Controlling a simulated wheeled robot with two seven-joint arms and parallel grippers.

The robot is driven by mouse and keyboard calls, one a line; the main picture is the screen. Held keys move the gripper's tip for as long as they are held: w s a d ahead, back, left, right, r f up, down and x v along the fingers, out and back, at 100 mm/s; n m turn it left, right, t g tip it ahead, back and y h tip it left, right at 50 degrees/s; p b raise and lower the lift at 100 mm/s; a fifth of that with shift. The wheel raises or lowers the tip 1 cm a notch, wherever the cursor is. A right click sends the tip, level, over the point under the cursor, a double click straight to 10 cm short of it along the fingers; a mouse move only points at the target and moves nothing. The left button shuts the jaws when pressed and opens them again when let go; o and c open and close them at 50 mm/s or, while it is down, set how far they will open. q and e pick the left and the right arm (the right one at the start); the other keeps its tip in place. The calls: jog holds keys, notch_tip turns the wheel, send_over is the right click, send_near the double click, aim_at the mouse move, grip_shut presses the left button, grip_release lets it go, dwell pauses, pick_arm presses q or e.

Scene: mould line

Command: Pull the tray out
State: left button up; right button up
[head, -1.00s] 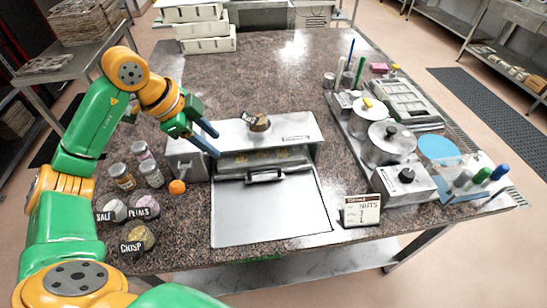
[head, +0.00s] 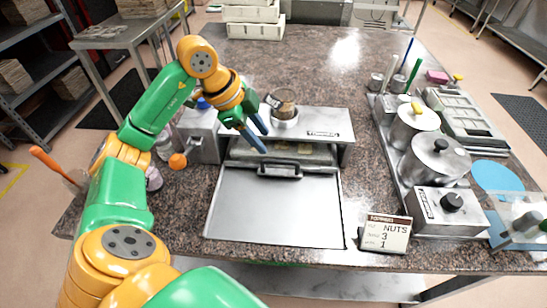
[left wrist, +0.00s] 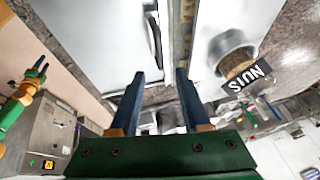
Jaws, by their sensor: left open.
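The tray (head: 285,150) sits in the slot of a low metal housing (head: 322,124), with a dark bar handle (head: 280,171) at its front. A flat metal plate (head: 275,210) lies in front of the slot. My left gripper (head: 264,141) is open and empty, above the left part of the slot, up and left of the handle and apart from it. In the left wrist view its two fingers (left wrist: 160,73) are spread, with the plate (left wrist: 85,40) beyond at left. My right gripper (left wrist: 41,66) shows small at the left of the left wrist view; its jaws are too small to judge.
A jar labelled NUTS (left wrist: 238,62) stands on top of the housing, close to the left gripper. Pots (head: 437,160) fill the right side. An orange ball (head: 178,161) lies at left.

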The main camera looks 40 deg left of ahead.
aim_at(275, 162)
pick_arm(q)
jog(key=x, duration=0.8)
jog(key=shift+s+f+p, duration=0.1)
jog(key=shift+f+p, duration=0.05)
jog(key=shift+p, duration=0.2)
jog(key=shift+w+f, duration=0.25)
jog(key=shift+f, duration=0.2)
grip_shut()
pick_arm(e)
jog(key=shift+w+f, duration=0.25)
jog(key=shift+f, duration=0.1)
pick_arm(q)
jog(key=shift+r, duration=0.1)
